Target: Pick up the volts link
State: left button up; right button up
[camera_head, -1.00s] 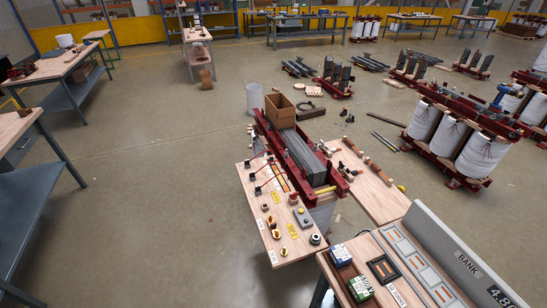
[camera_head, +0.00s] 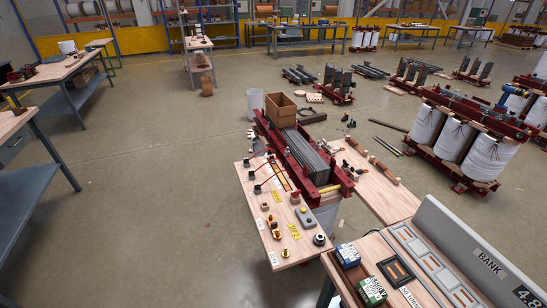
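I cannot tell which part is the volts link; no piece in the head view reads clearly as that name. A small wooden bench board (camera_head: 305,250) left of the transformer core (camera_head: 310,152) carries small parts. On it are orange-brass pieces (camera_head: 273,227), a grey box (camera_head: 305,217), a dark round part (camera_head: 319,240), black posts with red leads and yellow labels. On the front-right bench are a blue block (camera_head: 347,255), a green block (camera_head: 371,291) and a dark frame with an orange slot (camera_head: 396,271). Neither of my grippers is in view.
A grey panel marked BANK (camera_head: 490,265) stands at the right. A cardboard box (camera_head: 281,109) sits at the core's far end. A wooden board (camera_head: 385,200) lies right of the core. White coil assemblies (camera_head: 455,145) stand farther right. The floor at left centre is clear.

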aim_at(272, 224)
jog(key=i+j, duration=0.7)
